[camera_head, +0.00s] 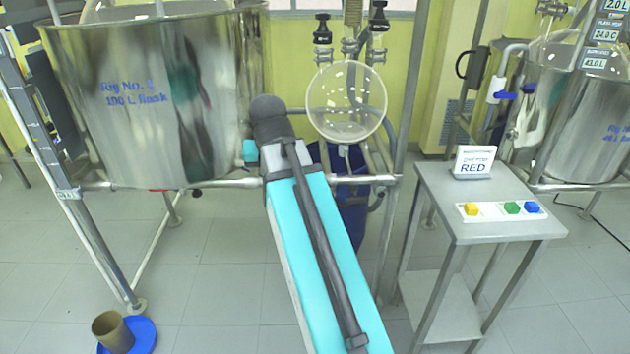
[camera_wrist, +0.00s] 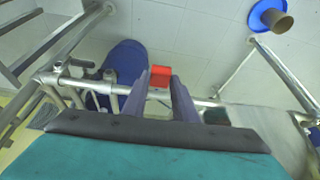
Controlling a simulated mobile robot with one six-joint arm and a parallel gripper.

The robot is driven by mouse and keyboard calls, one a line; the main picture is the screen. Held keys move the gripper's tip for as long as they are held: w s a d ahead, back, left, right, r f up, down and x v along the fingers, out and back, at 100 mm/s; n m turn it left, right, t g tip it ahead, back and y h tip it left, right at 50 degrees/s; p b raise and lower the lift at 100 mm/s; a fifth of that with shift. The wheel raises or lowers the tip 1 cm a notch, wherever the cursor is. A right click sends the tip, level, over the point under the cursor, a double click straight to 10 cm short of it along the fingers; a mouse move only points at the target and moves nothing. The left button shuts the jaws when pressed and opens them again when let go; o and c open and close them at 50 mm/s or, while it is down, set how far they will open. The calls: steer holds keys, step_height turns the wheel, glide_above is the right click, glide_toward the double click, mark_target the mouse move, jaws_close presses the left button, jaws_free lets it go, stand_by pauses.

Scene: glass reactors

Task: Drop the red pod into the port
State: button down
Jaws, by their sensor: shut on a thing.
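The red pod (camera_wrist: 160,76) is a small red block in the wrist view. It sits between the two fingertips of my gripper (camera_wrist: 160,82), which is shut on it. The pod is held in the air, with the floor and a metal rail beyond it. In the head view my arm crosses the middle, and the gripper is hidden behind it. I cannot make out the port for certain in either view.
A steel vessel (camera_head: 200,90) stands at left and a round glass flask (camera_head: 345,100) at centre. At right a metal table (camera_head: 490,215) bears a "RED" sign (camera_head: 474,162) and a white strip with yellow, green and blue pods. A blue dish (camera_head: 142,332) lies on the floor.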

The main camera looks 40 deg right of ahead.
steer(key=w+a+n+y, duration=0.1)
steer(key=w+a+n, duration=0.1)
steer(key=a, duration=0.7)
steer(key=w+a+n+y, duration=0.1)
steer(key=w+a+n, duration=0.2)
steer(key=a, duration=0.6)
steer(key=shift+r+n+t, duration=0.4)
steer(key=shift+r+n, duration=0.05)
steer(key=shift+n, duration=0.15)
steer(key=shift+w+d, duration=0.1)
